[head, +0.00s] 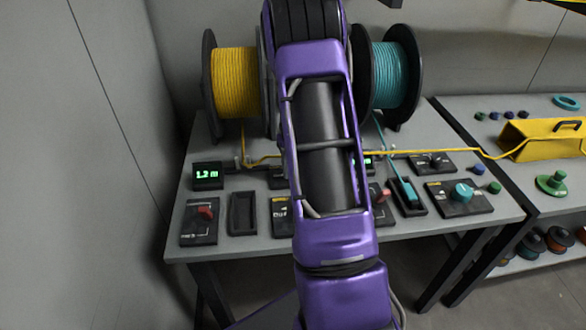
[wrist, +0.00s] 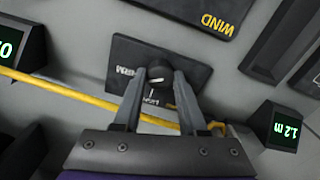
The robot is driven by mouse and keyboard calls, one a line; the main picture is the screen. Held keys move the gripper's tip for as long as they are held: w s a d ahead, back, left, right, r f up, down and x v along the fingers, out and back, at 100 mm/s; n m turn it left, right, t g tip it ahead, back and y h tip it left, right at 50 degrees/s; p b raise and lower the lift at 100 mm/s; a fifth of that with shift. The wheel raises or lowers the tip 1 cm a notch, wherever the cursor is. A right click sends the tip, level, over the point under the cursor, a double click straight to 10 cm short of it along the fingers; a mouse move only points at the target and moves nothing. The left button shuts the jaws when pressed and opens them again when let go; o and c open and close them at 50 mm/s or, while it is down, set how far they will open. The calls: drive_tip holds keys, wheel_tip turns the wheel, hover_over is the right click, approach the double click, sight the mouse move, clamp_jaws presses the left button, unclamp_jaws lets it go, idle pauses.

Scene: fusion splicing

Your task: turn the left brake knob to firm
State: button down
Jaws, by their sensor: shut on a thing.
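The left brake knob (wrist: 159,73) is a small black knob with a white pointer line, on a dark labelled plate (wrist: 120,58) in the wrist view. My gripper (wrist: 160,83) has one finger on each side of the knob and is closed on it. The pointer lies nearly crosswise in that picture. The lettering around the knob is partly covered by the fingers and too small to read surely. In the head view my arm hides the gripper and this knob.
Yellow fibre (wrist: 100,105) runs close beneath my fingers. A display reading 1.2 m (head: 207,175), a red lever (head: 205,213) and an empty black tray (head: 242,213) are left of my arm. Yellow (head: 235,82) and teal (head: 391,75) spools stand behind; a teal knob (head: 462,191) is at right.

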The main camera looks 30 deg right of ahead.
drive_tip(key=shift+c, duration=2.3)
unclamp_jaws()
wheel_tip(320, 180, up, 18)
drive_tip(key=p, duration=0.1)
drive_tip(key=shift+f+p, duration=0.25)
drive_tip(key=shift+p, duration=0.05)
drive_tip(key=shift+w, duration=0.1)
